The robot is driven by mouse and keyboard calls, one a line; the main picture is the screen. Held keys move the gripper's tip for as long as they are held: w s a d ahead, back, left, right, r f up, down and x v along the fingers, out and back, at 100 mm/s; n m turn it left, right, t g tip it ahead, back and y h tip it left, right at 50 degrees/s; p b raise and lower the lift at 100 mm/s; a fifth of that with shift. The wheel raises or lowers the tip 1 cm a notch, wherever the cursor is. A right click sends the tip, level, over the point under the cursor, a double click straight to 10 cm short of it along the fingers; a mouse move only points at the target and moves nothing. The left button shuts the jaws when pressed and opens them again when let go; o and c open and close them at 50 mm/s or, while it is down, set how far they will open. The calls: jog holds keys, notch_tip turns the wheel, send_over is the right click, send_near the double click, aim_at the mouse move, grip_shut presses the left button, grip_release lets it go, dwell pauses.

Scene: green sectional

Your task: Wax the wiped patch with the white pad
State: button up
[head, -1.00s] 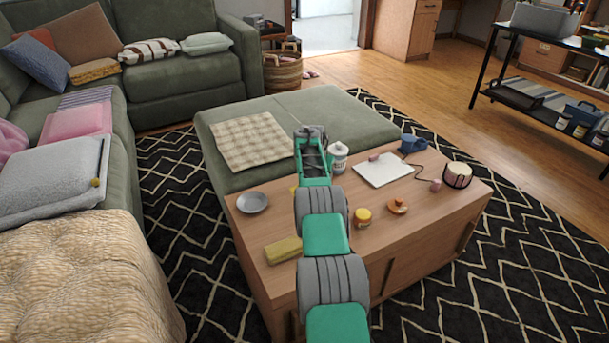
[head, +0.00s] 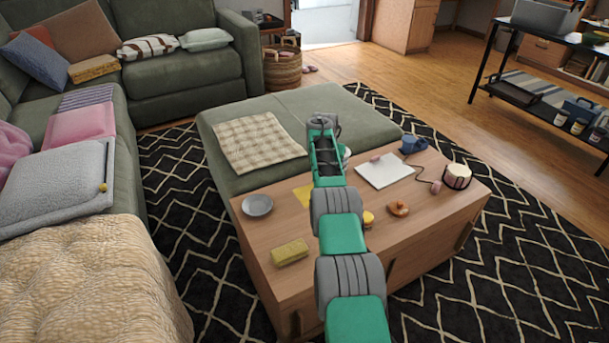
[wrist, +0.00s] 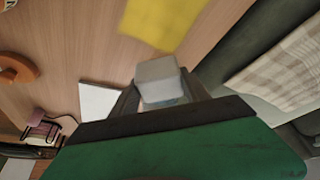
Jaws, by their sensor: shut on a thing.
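My gripper (wrist: 163,92) is shut on a pale grey-white block, the white pad (wrist: 160,78), in the wrist view. The pad is held above the wooden tabletop; the gap to it is hard to judge. In the head view my gripper (head: 324,125) is raised over the table's far side, and the arm hides the pad. A flat yellow square (head: 303,195) lies on the table, partly behind my arm; it also shows at the top of the wrist view (wrist: 162,22). I cannot make out a separate wiped patch on the wood.

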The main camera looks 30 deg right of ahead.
jog(key=shift+r+p, duration=0.6)
jog(key=shift+r, duration=0.5)
jog(key=shift+a, duration=0.1)
